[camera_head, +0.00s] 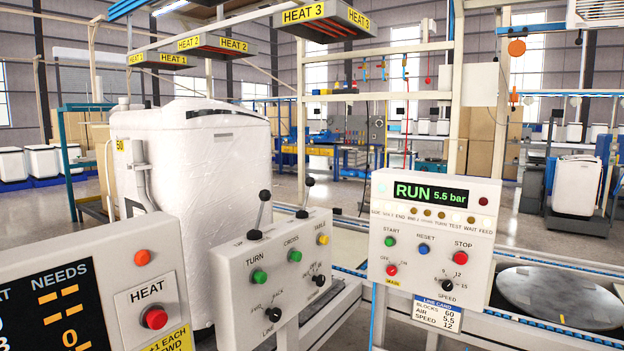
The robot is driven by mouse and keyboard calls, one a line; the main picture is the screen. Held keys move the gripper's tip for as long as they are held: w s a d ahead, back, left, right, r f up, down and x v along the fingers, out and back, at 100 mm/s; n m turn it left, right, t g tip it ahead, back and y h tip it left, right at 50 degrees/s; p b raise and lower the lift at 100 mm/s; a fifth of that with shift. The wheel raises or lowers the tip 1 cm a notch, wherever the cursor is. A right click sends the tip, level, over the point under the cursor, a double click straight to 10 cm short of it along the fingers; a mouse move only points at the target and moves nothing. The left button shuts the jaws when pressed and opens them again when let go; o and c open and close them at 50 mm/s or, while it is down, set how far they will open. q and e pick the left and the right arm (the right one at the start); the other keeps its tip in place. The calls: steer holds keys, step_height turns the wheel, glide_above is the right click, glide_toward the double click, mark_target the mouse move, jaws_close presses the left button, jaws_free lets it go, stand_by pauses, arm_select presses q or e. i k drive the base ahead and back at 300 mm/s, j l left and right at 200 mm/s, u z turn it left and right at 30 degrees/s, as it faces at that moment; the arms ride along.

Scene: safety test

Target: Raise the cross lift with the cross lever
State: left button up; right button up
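A grey control box (240,262) stands at the middle left, with labels TURN, CROSS and TABLE on its front. Two black-knobbed levers rise from its top: one (261,212) near TURN, and one farther right (307,196), nearer the CROSS label. Below CROSS is a green button (295,255). Another green button (259,277) is below TURN, and a yellow button (323,240) is by TABLE. I cannot tell which part of the line is the cross lift. Neither of my grippers is in view.
A white-wrapped appliance (200,160) stands behind the box. A right panel (432,240) reads RUN 5.5 bar, with START, RESET and STOP buttons. A HEAT panel (150,290) is at front left. A grey round plate (560,295) lies at right. Heaters (300,14) hang overhead.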

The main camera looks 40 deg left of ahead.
mark_target(310, 182)
steer(key=i+l+u, duration=0.3)
steer(key=i, duration=0.35)
steer(key=i+l+u, duration=0.3)
steer(key=i, duration=0.35)
steer(key=i+l+u, duration=0.3)
steer(key=i+l, duration=0.3)
